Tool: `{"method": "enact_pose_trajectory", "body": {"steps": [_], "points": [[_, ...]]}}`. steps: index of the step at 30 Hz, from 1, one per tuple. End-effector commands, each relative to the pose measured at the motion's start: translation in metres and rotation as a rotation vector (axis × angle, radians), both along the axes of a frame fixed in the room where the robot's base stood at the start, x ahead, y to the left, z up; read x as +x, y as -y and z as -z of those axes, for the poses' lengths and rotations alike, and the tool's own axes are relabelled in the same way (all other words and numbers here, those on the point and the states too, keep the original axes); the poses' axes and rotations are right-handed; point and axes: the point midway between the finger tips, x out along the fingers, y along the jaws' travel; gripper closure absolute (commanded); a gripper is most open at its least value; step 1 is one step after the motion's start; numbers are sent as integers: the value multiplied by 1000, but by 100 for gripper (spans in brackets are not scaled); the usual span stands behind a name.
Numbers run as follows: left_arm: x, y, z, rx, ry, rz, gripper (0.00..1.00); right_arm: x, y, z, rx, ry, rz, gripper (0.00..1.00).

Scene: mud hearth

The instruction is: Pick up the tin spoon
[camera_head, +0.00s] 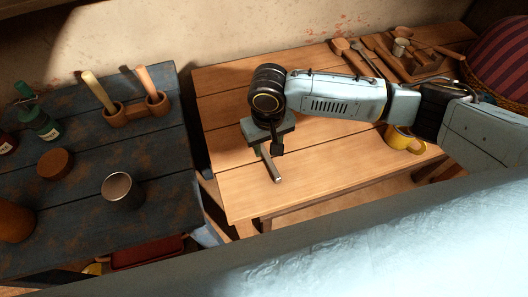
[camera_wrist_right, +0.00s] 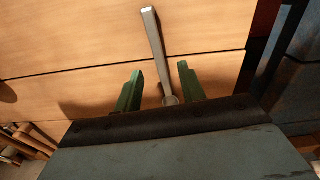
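The tin spoon (camera_head: 271,166) is a plain grey metal piece near the left end of the light wooden table (camera_head: 330,180). In the right wrist view its straight handle (camera_wrist_right: 154,45) runs up the picture, and its other end passes between the fingers and is partly hidden by the gripper body. My right gripper (camera_head: 268,147) points down over the spoon. In the right wrist view its two green fingers (camera_wrist_right: 160,88) stand apart on either side of the spoon, with gaps showing. My left gripper is not in view.
A dark plank table (camera_head: 80,180) stands left, with a metal cup (camera_head: 122,191), a wooden holder (camera_head: 135,109) and bottles. A yellow mug (camera_head: 403,140) is beneath my right arm. Wooden utensils (camera_head: 345,49) lie at the back. The light table's front middle is clear.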

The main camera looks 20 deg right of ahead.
Motion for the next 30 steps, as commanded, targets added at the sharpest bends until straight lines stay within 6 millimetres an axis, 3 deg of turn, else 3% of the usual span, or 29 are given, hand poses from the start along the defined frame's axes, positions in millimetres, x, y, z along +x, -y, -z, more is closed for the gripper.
{"method": "enact_pose_trajectory", "body": {"steps": [12,21,30], "points": [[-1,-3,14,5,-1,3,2,0,2,50,0,1,-1,60],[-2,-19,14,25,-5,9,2,0,2,54,0,1,-2,60],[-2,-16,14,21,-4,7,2,0,2,54,0,1,-2,98]]}}
